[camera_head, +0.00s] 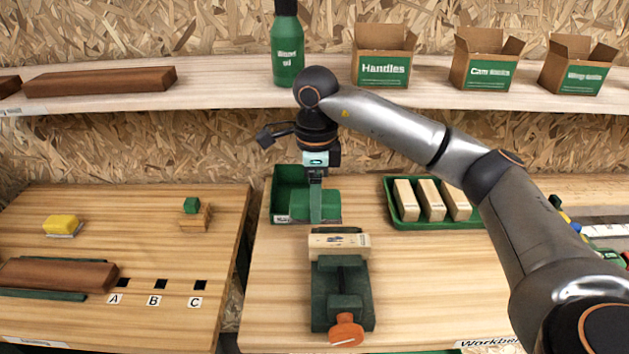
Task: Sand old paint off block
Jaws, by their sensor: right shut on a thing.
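My right gripper (316,205) is shut on a green sanding block (331,207) with a grey underside. It holds the block upright above the bench, just behind the vise and in front of a green bin (285,183). A pale wooden block (339,245) lies crosswise in the dark green vise (342,290), which has an orange knob at its front. The held sanding block is apart from the wooden block. Small dark marks show on the wooden block; whether they are old paint I cannot tell. My left gripper is out of view.
A green tray (440,224) with 3 pale blocks stands to the right. On the left table are a yellow block (62,224), a small green-topped wooden piece (195,215) and a brown board (60,275). A shelf (215,97) with boxes and a bottle runs behind.

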